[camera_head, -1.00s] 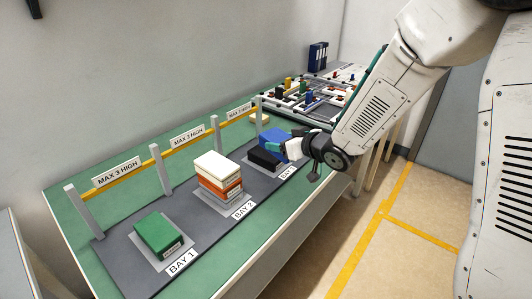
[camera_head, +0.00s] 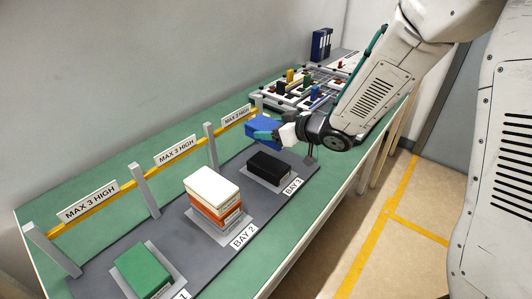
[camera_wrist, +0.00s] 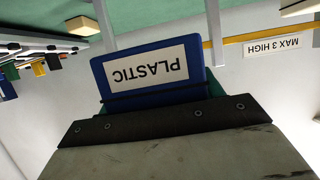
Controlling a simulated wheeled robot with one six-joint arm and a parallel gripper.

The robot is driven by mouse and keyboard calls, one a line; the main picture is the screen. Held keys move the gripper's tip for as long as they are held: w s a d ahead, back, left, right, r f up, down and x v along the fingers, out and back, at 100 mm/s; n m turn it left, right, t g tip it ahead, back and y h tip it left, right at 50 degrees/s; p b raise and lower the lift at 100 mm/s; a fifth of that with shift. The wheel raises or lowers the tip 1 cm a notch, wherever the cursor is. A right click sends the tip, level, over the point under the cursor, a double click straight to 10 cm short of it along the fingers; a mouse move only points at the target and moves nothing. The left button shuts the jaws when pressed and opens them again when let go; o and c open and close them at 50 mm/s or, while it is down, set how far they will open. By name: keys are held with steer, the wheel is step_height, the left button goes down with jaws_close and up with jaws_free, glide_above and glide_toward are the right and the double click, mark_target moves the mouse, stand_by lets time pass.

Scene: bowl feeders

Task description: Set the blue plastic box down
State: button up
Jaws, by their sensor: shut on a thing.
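The blue plastic box (camera_head: 262,131) is held by my gripper (camera_head: 279,136), above and behind the black box in bay 3. In the wrist view the blue box (camera_wrist: 150,76) fills the middle, its white "PLASTIC" label upside down, with my gripper's dark edge in front of its lower part. The black box (camera_head: 270,165) lies on the grey pad of bay 3 (camera_head: 255,177). The blue box is apart from the black box.
Bay 1 holds a green box (camera_head: 143,270). A yellow rail (camera_head: 178,158) with "MAX 3 HIGH" signs and grey posts runs behind the bays. A cluttered fixture (camera_head: 300,88) stands beyond.

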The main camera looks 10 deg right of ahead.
mark_target(270, 164)
step_height(270, 164, down, 9)
steer(key=shift+a+f, duration=0.15)
stand_by(0.4)
steer(key=o, duration=1.2)
steer(key=shift+f, duration=0.2)
steer(key=shift+c, duration=0.2)
